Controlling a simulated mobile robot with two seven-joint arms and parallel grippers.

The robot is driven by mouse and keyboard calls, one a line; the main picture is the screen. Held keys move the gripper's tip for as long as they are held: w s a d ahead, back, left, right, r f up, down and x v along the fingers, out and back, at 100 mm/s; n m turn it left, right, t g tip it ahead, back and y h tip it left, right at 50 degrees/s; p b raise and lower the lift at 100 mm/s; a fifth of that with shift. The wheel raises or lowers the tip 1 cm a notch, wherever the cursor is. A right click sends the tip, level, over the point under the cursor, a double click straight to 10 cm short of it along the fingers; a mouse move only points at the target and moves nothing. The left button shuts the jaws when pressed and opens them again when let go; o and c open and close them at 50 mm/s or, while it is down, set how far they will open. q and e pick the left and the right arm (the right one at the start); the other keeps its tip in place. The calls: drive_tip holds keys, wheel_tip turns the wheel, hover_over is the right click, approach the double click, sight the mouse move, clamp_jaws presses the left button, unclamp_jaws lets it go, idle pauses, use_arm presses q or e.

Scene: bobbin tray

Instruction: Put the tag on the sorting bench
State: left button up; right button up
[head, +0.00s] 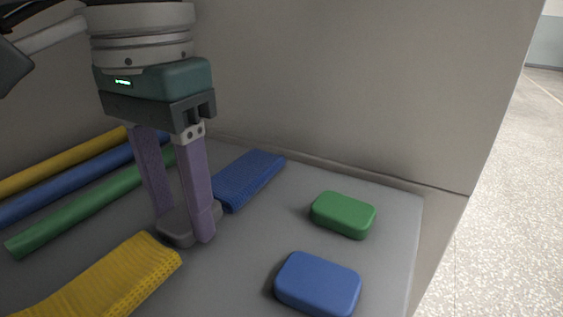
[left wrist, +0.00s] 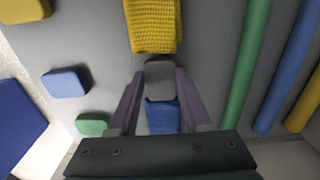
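A small grey rounded block (head: 175,236), which appears to be the tag, sits at the fingertips of my left gripper (head: 185,226). In the left wrist view the block (left wrist: 160,73) lies between the two purple fingers (left wrist: 160,78), which meet its two sides with no clear gap. It is low, at or just above the grey surface; I cannot tell whether it touches. My right gripper is in neither view. I cannot make out a sorting bench with certainty.
On the grey surface (head: 240,275) lie a yellow cloth (head: 110,283), a blue cloth (head: 247,180), a green block (head: 343,214) and a blue block (head: 317,284). Yellow, blue and green rods (head: 90,208) lie at left. A grey wall (head: 350,90) stands behind; speckled floor (head: 515,220) is at right.

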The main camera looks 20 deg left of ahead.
use_arm(q)
drive_tip(key=o, duration=0.5)
